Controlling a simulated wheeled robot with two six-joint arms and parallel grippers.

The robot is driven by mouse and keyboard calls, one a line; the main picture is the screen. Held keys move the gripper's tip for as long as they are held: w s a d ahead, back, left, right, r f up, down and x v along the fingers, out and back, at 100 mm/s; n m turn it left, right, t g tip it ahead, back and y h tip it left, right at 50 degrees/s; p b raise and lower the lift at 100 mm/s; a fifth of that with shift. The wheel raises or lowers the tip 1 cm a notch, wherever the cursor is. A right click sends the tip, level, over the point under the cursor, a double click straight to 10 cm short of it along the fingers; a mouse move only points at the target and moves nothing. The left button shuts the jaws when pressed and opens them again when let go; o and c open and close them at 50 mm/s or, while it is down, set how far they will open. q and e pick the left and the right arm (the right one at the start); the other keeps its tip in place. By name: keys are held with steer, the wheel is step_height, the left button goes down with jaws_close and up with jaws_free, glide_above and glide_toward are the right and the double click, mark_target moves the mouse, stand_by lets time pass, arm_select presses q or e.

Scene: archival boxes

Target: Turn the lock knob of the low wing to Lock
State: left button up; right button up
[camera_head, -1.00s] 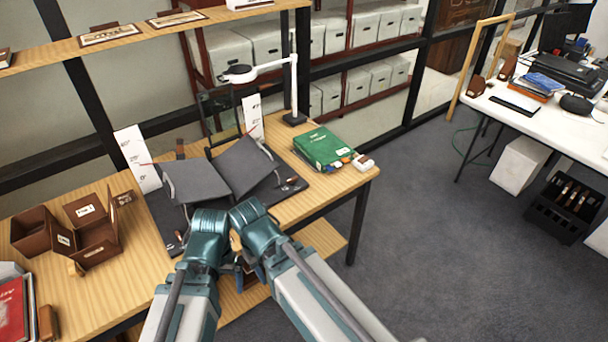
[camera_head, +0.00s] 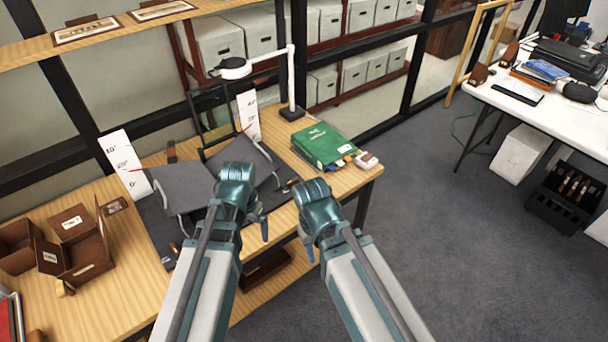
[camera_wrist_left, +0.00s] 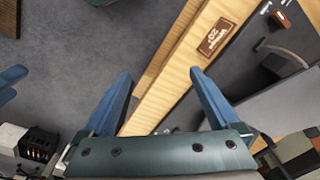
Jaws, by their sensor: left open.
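The book cradle has two grey wings, a left one (camera_head: 183,187) and a right one (camera_head: 240,165), on a dark base; I cannot tell for certain which is lower. A brown lock knob (camera_wrist_left: 281,20) shows at the upper right of the left wrist view, on the dark base beside small lettering. My left gripper (camera_head: 258,225) is open and empty in front of the cradle, apart from the knob. In the left wrist view its blue fingers (camera_wrist_left: 160,76) are spread over the table's front edge. My right gripper (camera_head: 304,238) is to its right; its jaw gap is unclear.
A green book (camera_head: 322,145) lies at the table's right end, with a white lamp (camera_head: 292,85) behind it. White scale boards (camera_head: 124,160) stand behind the wings. Brown boxes (camera_head: 80,240) stand at the left. A small brown plaque (camera_wrist_left: 216,37) is at the table edge.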

arm_select(q)
steer(key=w+m, duration=0.4)
steer(key=w, duration=0.3)
steer(key=m, duration=2.1)
glide_above(293, 180)
steer(key=shift+s+a, duration=0.1)
steer(key=shift+f, duration=0.1)
step_height(293, 180, down, 14)
steer(key=b, duration=1.4)
steer(key=shift+r, duration=0.25)
steer(key=c, duration=1.4)
